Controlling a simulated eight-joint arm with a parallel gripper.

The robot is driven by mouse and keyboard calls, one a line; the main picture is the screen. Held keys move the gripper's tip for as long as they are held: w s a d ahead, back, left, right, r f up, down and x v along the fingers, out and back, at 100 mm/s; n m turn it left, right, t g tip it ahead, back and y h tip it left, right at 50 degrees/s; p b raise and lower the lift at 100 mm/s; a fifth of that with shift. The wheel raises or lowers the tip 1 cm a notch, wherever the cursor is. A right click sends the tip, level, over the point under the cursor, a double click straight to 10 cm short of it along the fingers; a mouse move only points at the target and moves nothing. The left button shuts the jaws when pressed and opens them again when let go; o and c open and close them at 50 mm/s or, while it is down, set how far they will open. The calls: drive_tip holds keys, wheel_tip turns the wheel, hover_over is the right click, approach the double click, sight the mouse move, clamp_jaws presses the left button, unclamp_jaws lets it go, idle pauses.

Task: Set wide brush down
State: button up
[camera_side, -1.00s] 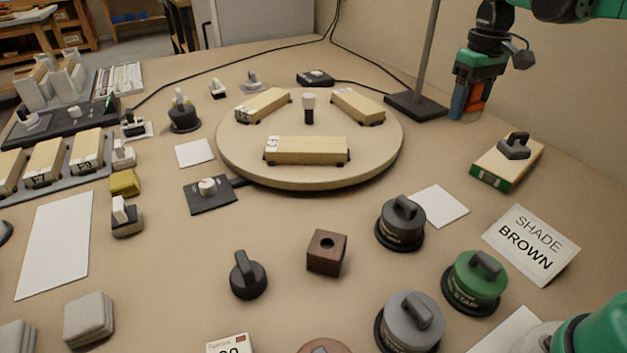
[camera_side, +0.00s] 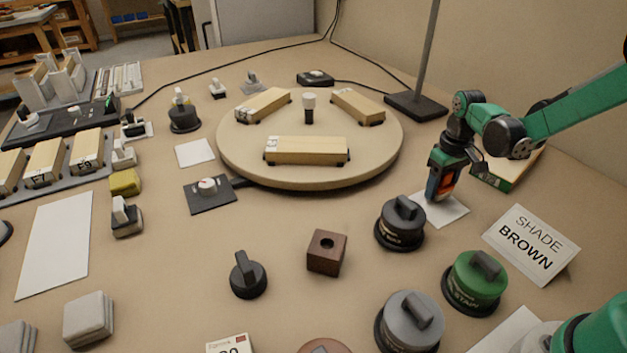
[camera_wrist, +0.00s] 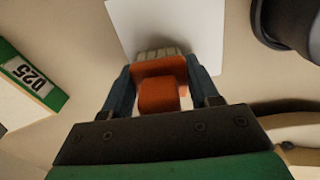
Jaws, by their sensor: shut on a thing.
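My gripper (camera_side: 440,184) is shut on the wide brush, with a blue finger on each side of its orange handle. In the wrist view the brush (camera_wrist: 158,92) sits between the fingers (camera_wrist: 162,85), its pale bristles pointing at a white card (camera_wrist: 205,28). In the side view the gripper is low over this white card (camera_side: 452,212), behind the dark grey lidded can (camera_side: 401,224). The bristle end overlaps the card in both views; I cannot tell whether it touches.
A green-edged box (camera_side: 497,174) lies right of the gripper, partly hidden by my arm. The shade sign (camera_side: 531,244) and green stain can (camera_side: 474,283) stand nearer the camera. A round turntable (camera_side: 310,178) with wooden blocks is to the left. A lamp base (camera_side: 416,106) stands behind.

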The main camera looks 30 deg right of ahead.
drive_tip(key=shift+f, duration=0.15)
drive_tip(key=o, duration=1.3)
drive_tip(key=shift+c, duration=0.2)
wheel_tip(320, 180, up, 6)
drive_tip(key=shift+a+f, duration=0.1)
drive_tip(key=shift+f, duration=0.15)
drive_tip(key=s+a+r+t, duration=0.6)
drive_tip(key=s+a+r, duration=0.1)
drive_tip(key=a, duration=0.4)
drive_tip(key=shift+r+n+t, duration=0.3)
drive_tip(key=shift+r+t, duration=0.05)
drive_tip(key=shift+t, duration=0.05)
drive_tip(key=shift+s+a, duration=0.15)
drive_tip(key=shift+c, duration=0.9)
